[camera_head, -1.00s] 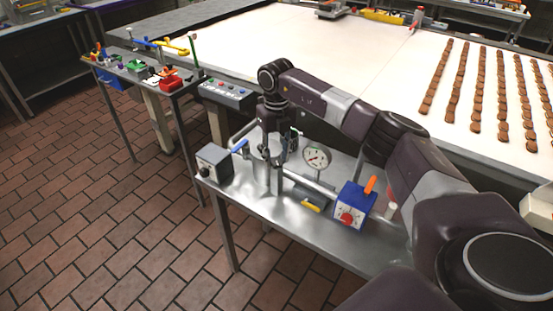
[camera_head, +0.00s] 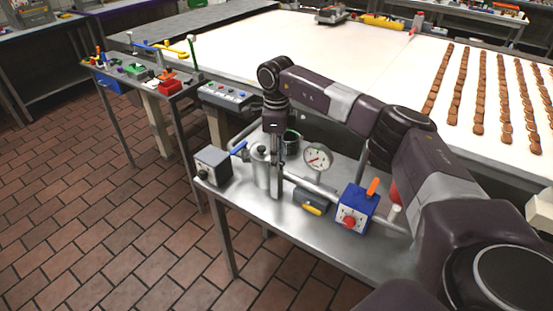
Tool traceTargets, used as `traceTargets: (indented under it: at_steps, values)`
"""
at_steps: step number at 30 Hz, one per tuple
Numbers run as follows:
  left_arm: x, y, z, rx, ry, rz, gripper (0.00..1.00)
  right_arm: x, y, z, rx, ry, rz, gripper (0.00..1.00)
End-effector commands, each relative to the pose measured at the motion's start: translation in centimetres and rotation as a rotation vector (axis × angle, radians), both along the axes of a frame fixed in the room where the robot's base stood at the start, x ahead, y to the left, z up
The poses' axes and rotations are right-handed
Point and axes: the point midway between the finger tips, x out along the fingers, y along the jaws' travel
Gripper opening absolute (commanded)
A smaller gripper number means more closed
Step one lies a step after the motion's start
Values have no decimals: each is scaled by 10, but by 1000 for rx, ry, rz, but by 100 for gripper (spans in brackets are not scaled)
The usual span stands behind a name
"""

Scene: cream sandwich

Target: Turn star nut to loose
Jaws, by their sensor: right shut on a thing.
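My right gripper (camera_head: 281,193) comes down from the arm's wrist over the metal table, beside a silver canister (camera_head: 262,172) with a dark knob on top. Its fingers point down and show nearly edge-on, close together. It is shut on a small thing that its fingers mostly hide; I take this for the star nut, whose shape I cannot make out. My left gripper is not in view.
A pressure gauge (camera_head: 318,158) and a blue box (camera_head: 356,206) with an orange lever stand right of the gripper. A grey box (camera_head: 213,166) stands left. A yellow-tipped part (camera_head: 313,209) lies in front. The table's front left is clear.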

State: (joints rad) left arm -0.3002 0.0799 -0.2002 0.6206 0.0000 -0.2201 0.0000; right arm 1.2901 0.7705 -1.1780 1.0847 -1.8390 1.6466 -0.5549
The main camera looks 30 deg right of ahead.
Motion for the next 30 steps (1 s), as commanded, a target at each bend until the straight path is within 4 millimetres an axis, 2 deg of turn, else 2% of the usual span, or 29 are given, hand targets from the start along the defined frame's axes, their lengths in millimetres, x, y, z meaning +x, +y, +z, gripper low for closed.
traceTargets:
  at_steps: [30]
  values:
    - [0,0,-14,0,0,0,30,1,-1,2,-1,-6,942,9]
